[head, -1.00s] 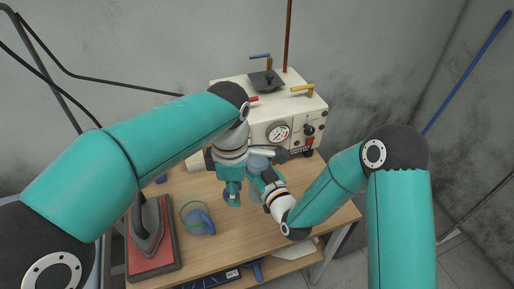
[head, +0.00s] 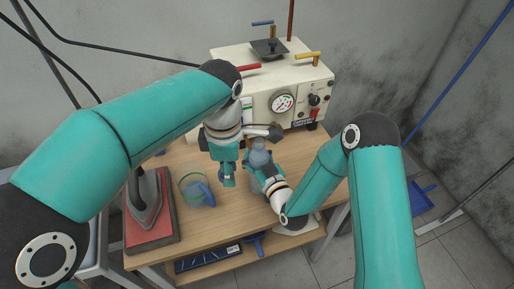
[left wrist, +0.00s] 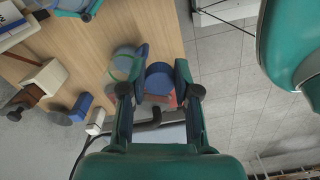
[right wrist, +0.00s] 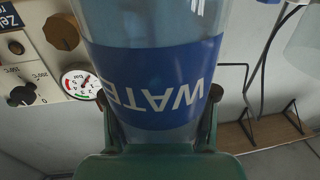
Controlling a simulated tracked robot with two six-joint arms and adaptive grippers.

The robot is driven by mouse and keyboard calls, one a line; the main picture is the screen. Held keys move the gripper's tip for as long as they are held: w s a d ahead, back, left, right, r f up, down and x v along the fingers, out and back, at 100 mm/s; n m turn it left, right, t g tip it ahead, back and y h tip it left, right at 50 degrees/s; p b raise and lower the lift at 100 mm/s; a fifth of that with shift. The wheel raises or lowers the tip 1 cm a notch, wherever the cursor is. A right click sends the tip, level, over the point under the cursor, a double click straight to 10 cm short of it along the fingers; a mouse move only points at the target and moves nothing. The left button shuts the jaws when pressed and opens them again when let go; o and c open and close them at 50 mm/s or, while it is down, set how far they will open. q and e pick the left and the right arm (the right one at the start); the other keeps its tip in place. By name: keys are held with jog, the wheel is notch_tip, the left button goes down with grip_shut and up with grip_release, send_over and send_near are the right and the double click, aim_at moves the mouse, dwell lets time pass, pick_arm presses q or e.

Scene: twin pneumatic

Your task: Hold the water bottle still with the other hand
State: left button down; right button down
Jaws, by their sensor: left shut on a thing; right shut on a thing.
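The clear water bottle (head: 258,158) with its blue "WATER" label (right wrist: 150,80) is held in my right gripper (head: 264,172), whose fingers press its sides. The label fills much of the right wrist view and its letters read upside down there. My left gripper (head: 228,182) is just left of the bottle in the head view, apart from it. It is shut on a round blue cap (left wrist: 160,78), which shows between its fingers in the left wrist view. The lower bottle is hidden by my right gripper in the head view.
A cream machine with a gauge (head: 283,103) stands behind the bottle. An iron (head: 147,198) rests on a red mat (head: 150,237) at the table's left end.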

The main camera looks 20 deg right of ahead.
jog(key=shift+r, duration=0.1)
jog(key=shift+c, duration=1.7)
grip_release()
jog(key=shift+s, duration=0.1)
